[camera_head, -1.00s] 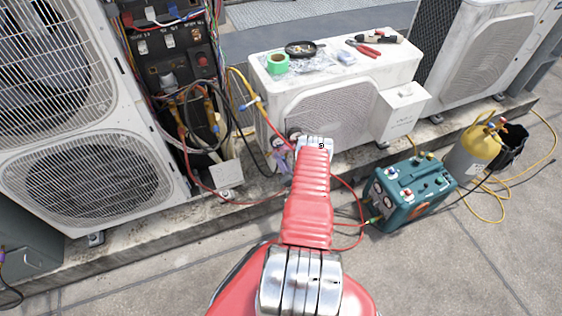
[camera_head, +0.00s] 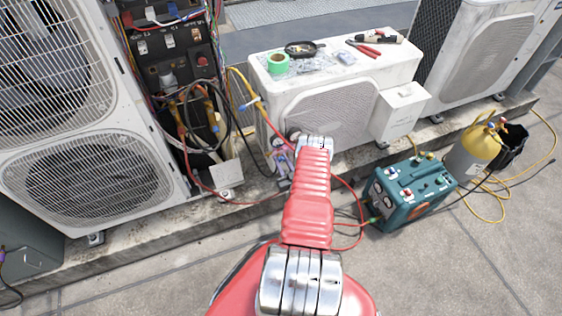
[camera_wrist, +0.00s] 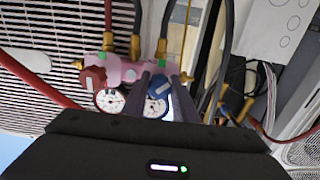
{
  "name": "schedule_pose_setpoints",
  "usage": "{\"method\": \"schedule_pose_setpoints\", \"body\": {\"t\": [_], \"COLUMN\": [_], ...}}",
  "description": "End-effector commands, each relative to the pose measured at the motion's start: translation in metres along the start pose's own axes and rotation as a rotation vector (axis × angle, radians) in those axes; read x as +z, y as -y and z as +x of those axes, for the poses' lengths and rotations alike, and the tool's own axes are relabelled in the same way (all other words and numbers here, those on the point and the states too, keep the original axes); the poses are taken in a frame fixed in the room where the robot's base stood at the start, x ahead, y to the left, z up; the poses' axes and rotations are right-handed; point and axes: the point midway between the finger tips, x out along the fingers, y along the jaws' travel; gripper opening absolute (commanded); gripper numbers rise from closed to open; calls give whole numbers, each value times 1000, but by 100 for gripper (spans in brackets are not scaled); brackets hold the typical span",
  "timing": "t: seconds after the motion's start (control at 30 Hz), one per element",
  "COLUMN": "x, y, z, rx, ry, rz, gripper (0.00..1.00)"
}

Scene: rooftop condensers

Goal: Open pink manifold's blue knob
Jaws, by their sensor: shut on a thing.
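The pink manifold (camera_wrist: 128,72) hangs in the upper middle of the wrist view, with hoses on its fittings. Its red knob (camera_wrist: 94,78) is at left, and its blue knob (camera_wrist: 158,84) is at right. Two round gauges sit beside the knobs. My gripper (camera_wrist: 161,83) has its dark fingers on both sides of the blue knob, shut on it. The fingers cover part of the knob and of the right gauge. In the head view the manifold (camera_head: 281,160) shows small and partly hidden by my arm, in front of the small white condenser.
The white condenser (camera_head: 326,108) carries green tape and tools on top. An open electrical panel (camera_head: 172,62) with loose cables stands at left. A teal machine (camera_head: 410,192) and a yellow-topped cylinder (camera_head: 475,150) stand at right. A red hose (camera_head: 352,195) loops beside my arm.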

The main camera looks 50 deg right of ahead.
Motion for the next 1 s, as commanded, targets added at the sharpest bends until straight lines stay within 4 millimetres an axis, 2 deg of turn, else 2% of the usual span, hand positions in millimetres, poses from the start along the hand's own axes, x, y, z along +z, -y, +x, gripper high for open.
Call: {"method": "schedule_pose_setpoints", "body": {"t": [0.03,0.6,1.0], "x": [5,5,5], "y": [4,4,4], "z": [-3,-3,-3], "rx": [-7,-10,-12], "ry": [12,11,10], "rz": [-38,-546,-703], "gripper": [3,3,3]}}
